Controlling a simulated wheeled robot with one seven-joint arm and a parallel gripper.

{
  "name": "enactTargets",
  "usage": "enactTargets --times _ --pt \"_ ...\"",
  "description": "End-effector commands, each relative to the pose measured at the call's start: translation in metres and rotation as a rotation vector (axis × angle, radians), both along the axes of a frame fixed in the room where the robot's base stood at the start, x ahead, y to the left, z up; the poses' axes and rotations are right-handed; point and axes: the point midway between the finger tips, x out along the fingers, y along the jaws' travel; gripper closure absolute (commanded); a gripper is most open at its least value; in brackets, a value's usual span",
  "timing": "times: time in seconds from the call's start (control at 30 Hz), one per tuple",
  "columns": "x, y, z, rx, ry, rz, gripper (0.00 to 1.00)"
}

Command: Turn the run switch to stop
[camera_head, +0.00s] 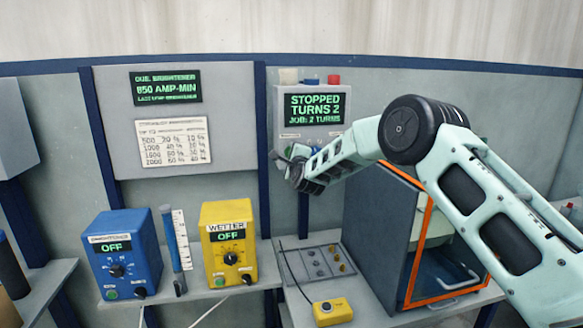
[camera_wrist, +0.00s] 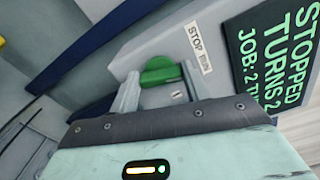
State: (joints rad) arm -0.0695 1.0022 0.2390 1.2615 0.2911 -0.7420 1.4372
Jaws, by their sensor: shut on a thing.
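The run switch is a green knob (camera_wrist: 160,72) on a grey control box, under a white label (camera_wrist: 199,48) reading STOP RUN. My gripper (camera_wrist: 160,80) has one finger on each side of the knob and is shut on it. I cannot tell clearly which word the knob points at. The display (camera_wrist: 275,55) beside it reads STOPPED, TURNS 2. In the head view my gripper (camera_head: 293,158) is at the lower left of the control box (camera_head: 281,103), and it hides the knob there. The same display (camera_head: 315,108) shows above my gripper.
A blue OFF unit (camera_head: 125,255) and a yellow WETTER unit (camera_head: 229,245), also OFF, stand on the left shelf. A dark cabinet with an orange-edged opening (camera_head: 418,250) stands below my arm. A small yellow button box (camera_head: 332,312) lies in front.

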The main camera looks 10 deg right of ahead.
Motion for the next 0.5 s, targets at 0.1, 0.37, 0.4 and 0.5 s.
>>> enactTargets --times 0.1,0.37,0.4,0.5 --pt "-0.0003 0.0015 -0.0081 -0.110 -0.003 0.001 0.76" --pt "-0.0004 0.0016 -0.0074 -0.358 -0.002 0.002 0.76" --pt "-0.0005 0.0020 -0.0079 -0.395 -0.001 0.002 0.76" --pt "-0.0004 0.0015 -0.0075 -0.488 -0.001 0.001 0.76"
